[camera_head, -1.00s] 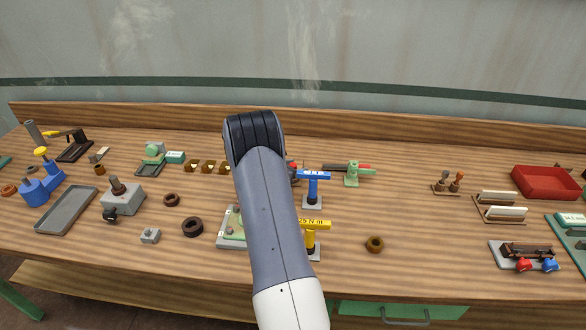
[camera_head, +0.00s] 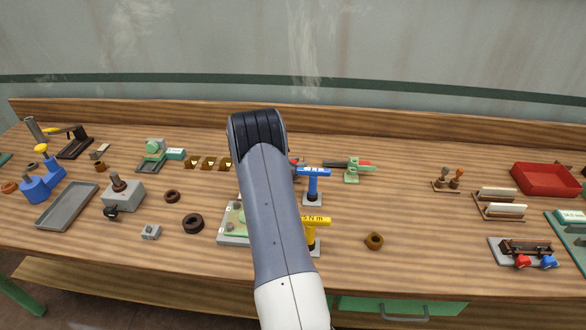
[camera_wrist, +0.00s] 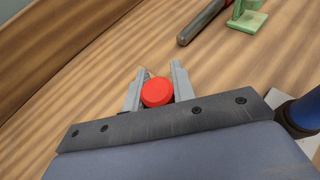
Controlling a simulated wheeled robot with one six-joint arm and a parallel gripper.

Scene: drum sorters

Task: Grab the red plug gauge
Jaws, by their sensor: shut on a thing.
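In the wrist view, the red plug gauge (camera_wrist: 157,92) shows as a round red end between the two grey fingers of my gripper (camera_wrist: 156,88). The fingers are shut on it, one on each side. The rest of its body is hidden below the red end and behind the gripper. In the head view, my arm covers the gripper and most of what it holds.
A blue T-handled tool (camera_head: 313,183) and a yellow one (camera_head: 313,232) stand close right of my arm. A green stand (camera_head: 352,173) with a rod is behind them. A red tray (camera_head: 545,179) is far right. Bare wood lies right of centre.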

